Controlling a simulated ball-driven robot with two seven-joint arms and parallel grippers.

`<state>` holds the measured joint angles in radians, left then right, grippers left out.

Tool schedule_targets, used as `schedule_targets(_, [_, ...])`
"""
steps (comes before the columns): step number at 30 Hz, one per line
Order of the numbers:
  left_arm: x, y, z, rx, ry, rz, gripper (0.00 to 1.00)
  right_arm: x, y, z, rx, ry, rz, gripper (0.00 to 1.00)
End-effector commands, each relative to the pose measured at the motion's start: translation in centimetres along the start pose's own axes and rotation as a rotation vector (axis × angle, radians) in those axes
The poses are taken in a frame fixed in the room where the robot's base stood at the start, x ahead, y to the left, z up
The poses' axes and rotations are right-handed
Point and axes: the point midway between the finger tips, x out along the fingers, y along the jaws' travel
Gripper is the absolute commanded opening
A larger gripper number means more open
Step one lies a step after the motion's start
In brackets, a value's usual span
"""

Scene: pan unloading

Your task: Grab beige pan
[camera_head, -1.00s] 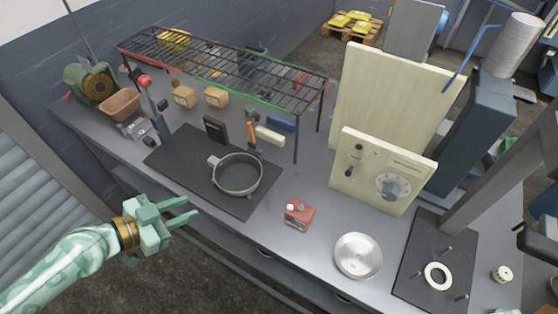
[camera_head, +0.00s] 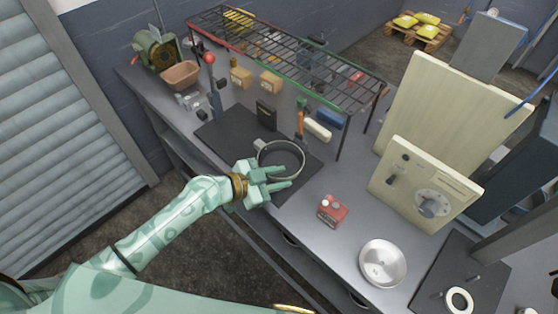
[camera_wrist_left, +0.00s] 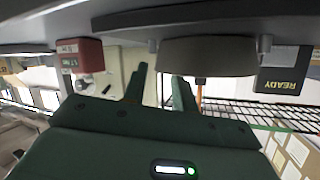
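A round, shallow pan (camera_head: 299,151) sits on the black mat on the workbench. It looks grey rather than beige, and its short handle points to the left. My left gripper (camera_head: 288,176) is at the pan's near side, its two fingers apart with nothing between them. In the head view the fingers overlap the pan's near rim; I cannot tell whether they touch it. In the left wrist view the picture is upside down: the pan (camera_wrist_left: 205,57) shows as a dark shape just beyond the open left gripper (camera_wrist_left: 160,75). My right gripper is not in view.
A black block (camera_head: 266,114) stands behind the pan, under a wire rack (camera_head: 290,60). A cream panel with a dial (camera_head: 425,187) stands at the right.

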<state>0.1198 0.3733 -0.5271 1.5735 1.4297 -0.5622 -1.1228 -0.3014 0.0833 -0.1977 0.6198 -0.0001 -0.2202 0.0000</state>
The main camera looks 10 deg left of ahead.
Motion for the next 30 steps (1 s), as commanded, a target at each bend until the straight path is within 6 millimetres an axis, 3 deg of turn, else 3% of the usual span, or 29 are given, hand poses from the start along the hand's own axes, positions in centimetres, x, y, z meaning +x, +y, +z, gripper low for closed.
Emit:
schedule_targets(5, [2.5, 0.1, 0.0, -0.001, 0.0, -0.001, 0.28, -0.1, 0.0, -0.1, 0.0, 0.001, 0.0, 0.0])
schedule_targets(12, [2.8, 0.1, 0.0, 0.001, -0.001, -0.001, 0.28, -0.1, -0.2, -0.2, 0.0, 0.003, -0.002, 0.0])
schedule_targets(13, [2.8, 0.1, 0.0, 0.0, -0.001, -0.001, 0.25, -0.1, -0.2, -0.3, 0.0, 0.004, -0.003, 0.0])
schedule_targets(16, [2.8, 0.1, 0.0, 0.0, -0.001, -0.001, 0.0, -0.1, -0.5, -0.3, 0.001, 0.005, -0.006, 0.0])
schedule_targets(30, [2.7, 0.1, 0.0, 0.0, -0.002, -0.002, 0.0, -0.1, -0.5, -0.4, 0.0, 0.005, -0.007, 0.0])
